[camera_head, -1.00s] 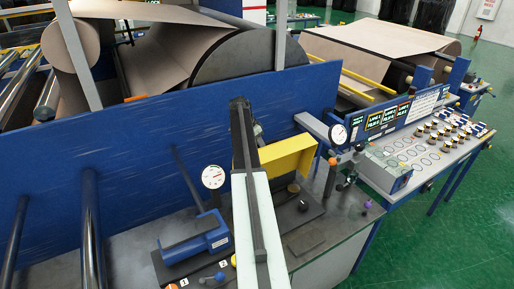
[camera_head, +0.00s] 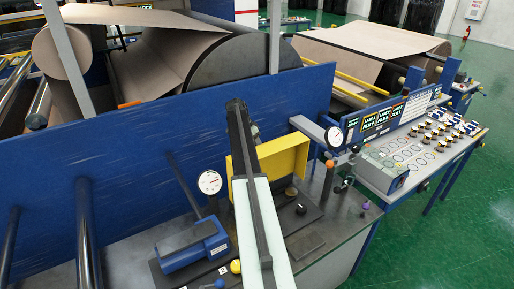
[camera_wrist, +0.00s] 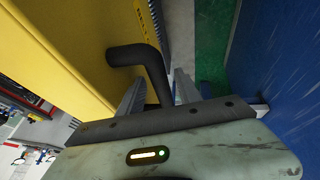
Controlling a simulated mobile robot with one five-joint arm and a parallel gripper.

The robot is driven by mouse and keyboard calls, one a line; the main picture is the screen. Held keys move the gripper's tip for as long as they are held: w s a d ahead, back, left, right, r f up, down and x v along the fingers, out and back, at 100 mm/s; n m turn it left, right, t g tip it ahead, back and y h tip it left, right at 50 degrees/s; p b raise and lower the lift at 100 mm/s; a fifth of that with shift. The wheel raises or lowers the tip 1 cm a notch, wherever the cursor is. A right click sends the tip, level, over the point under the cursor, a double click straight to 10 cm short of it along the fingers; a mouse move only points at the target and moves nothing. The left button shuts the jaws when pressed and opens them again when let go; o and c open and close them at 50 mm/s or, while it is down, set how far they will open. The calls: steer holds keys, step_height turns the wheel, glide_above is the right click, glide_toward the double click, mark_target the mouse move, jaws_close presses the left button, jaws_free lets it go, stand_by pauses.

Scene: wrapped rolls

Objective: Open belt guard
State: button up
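The yellow belt guard (camera_head: 284,155) stands on the dark bench top against the blue machine wall, partly behind my arm in the head view. In the wrist view its yellow face (camera_wrist: 62,45) fills the upper left. A dark bent handle (camera_wrist: 157,75) comes off it. My gripper (camera_wrist: 161,80) has one finger on each side of the handle, which runs down between them toward the palm. I cannot tell whether both fingers press on it. In the head view the fingertips are hidden.
A blue clamp-like block (camera_head: 190,246), a dial gauge (camera_head: 210,182) and several knobs sit on the bench left of and around my arm. A second gauge (camera_head: 335,136) and a control console (camera_head: 412,150) are at the right. The blue wall (camera_head: 125,150) rises close behind. Green floor is clear at right.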

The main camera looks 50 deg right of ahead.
steer(key=shift+w+a, duration=0.25)
steer(key=shift+a, duration=0.1)
steer(key=shift+w+r+p, duration=0.1)
steer(key=shift+r+p, duration=0.35)
steer(key=shift+p, duration=0.05)
steer(key=p+v, duration=0.6)
steer(key=v, duration=0.1)
steer(key=shift+a+f, duration=0.1)
steer(key=shift+a, duration=0.05)
